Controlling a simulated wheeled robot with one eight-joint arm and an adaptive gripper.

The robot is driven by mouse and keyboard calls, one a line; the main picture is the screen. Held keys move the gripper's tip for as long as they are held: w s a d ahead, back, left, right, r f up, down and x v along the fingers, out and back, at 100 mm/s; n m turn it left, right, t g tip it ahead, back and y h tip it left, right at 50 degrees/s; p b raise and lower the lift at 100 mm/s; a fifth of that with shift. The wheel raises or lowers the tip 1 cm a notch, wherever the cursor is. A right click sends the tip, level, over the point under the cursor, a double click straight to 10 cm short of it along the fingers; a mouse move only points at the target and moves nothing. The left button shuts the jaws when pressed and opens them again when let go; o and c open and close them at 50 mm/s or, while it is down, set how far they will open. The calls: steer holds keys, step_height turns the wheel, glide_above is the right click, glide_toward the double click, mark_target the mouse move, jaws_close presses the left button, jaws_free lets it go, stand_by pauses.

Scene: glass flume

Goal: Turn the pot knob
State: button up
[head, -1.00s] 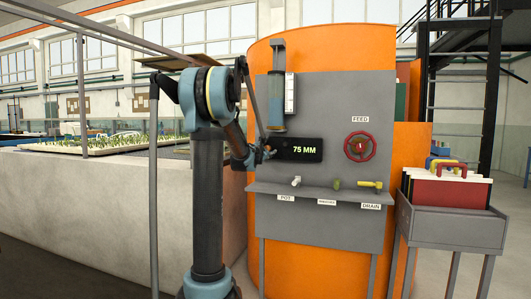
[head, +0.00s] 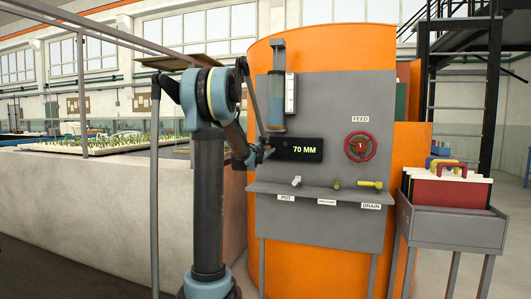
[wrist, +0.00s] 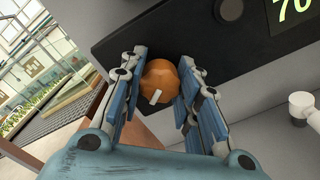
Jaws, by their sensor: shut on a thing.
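An orange lobed knob (wrist: 158,80) with a white mark sits at the left end of the black display panel (head: 297,149), beside the digits. In the wrist view my gripper (wrist: 163,88) has its blue fingers on either side of the knob, shut on it. The white mark points to the lower left of the knob. In the head view my gripper (head: 266,154) is at the display's left end and hides the knob. The display reads 70 MM. A POT label (head: 286,198) is on the shelf edge below, under a white tap (head: 296,181).
A red FEED handwheel (head: 360,147) is right of the display. A grey cart (head: 455,222) holds panels at the right.

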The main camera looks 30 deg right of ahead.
steer(key=shift+s+m, duration=0.15)
steer(key=shift+m, duration=3.05)
steer(key=shift+f, duration=0.1)
steer(key=o, duration=1.1)
steer(key=shift+d, duration=0.1)
steer(key=shift+s+a, duration=0.1)
steer(key=shift+a, duration=0.1)
steer(key=v, duration=1.1)
steer(key=shift+s+a, duration=0.2)
steer(key=shift+a, duration=0.05)
